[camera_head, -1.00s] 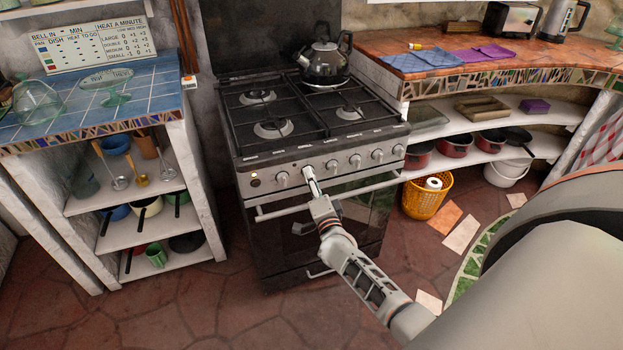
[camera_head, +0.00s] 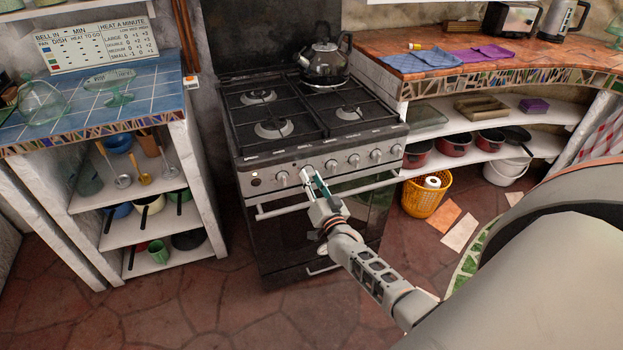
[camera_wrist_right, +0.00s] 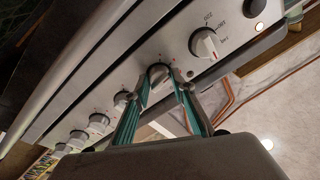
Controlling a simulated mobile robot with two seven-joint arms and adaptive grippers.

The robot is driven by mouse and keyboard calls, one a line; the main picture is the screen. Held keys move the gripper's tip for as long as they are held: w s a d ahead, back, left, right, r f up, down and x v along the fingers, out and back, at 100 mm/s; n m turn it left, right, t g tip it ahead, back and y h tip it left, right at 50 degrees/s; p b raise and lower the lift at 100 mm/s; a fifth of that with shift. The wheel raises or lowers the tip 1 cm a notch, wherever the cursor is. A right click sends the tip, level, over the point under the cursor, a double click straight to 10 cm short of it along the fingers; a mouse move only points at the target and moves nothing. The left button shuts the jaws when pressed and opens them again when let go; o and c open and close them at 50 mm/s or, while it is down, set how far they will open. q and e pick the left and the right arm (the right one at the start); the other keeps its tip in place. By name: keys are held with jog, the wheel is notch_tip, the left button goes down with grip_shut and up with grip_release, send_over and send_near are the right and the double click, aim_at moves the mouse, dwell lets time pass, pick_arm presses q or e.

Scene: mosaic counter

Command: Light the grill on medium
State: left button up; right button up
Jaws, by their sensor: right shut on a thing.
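The stove (camera_head: 300,150) has a front panel with a row of round silver knobs. My right gripper (camera_head: 308,178) is at the panel's left half, with its fingers on the second knob from the left. In the right wrist view, the teal-padded fingers (camera_wrist_right: 158,90) are shut on either side of this knob (camera_wrist_right: 158,72), whose face shows between the tips. Markings by the held knob are too small to read. My left gripper is not in view.
A round lamp (camera_wrist_right: 258,6) glows near the leftmost knob. A kettle (camera_head: 325,62) stands on the back right of the hob. The oven handle bar (camera_head: 270,211) runs below the knobs, close to my gripper. Shelves flank the stove, and a yellow basket (camera_head: 424,200) stands to its right.

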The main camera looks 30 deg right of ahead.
jog(key=shift+f+n, duration=0.1)
jog(key=shift+n, duration=0.2)
jog(key=o, duration=1.1)
jog(key=shift+s, duration=0.1)
jog(key=v, duration=1.2)
jog(key=shift+d, duration=0.1)
grip_shut()
